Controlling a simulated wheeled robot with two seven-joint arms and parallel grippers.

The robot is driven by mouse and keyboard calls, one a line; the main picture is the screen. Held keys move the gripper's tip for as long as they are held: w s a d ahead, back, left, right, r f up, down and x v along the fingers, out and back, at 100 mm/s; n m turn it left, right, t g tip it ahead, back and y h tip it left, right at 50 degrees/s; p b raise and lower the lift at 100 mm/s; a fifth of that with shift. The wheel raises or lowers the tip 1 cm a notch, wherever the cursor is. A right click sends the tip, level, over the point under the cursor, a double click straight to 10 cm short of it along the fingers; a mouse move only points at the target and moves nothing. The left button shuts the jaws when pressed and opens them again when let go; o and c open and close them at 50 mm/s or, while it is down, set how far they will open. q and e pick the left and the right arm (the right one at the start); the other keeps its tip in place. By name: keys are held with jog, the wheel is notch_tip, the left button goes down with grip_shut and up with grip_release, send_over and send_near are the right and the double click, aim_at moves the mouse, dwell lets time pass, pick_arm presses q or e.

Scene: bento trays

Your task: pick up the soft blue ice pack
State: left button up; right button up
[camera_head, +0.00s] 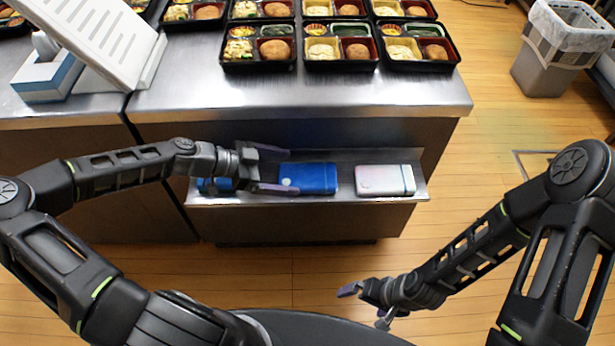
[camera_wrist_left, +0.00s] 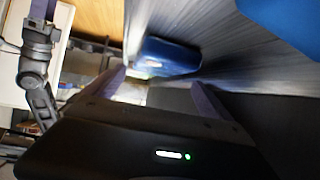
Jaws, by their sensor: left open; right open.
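A blue pack (camera_head: 308,179) with a pale round spot lies flat on the steel shelf (camera_head: 344,160) under the counter. A second blue pack (camera_head: 205,185) lies to its left, mostly hidden behind my left gripper. I cannot tell from the pictures which is soft. My left gripper (camera_head: 284,171) is open and empty, its fingers pointing right at the left end of the middle blue pack. In the left wrist view, a blue pack (camera_wrist_left: 168,56) is just beyond the fingertips (camera_wrist_left: 158,82), and blue also shows at the upper right (camera_wrist_left: 285,20). My right gripper (camera_head: 368,304) is open and empty above the floor.
A white pack (camera_head: 384,180) lies on the shelf to the right of the middle blue pack. The counter (camera_head: 300,92) overhangs the shelf and bears several filled bento trays (camera_head: 341,68). A grey bin (camera_head: 548,68) stands at the upper right.

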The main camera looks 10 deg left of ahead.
aim_at(307, 175)
pick_arm(q)
jog(key=shift+x, duration=2.65)
jog(key=shift+s, duration=0.15)
jog(key=c, duration=1.6)
jog(key=shift+r, duration=0.1)
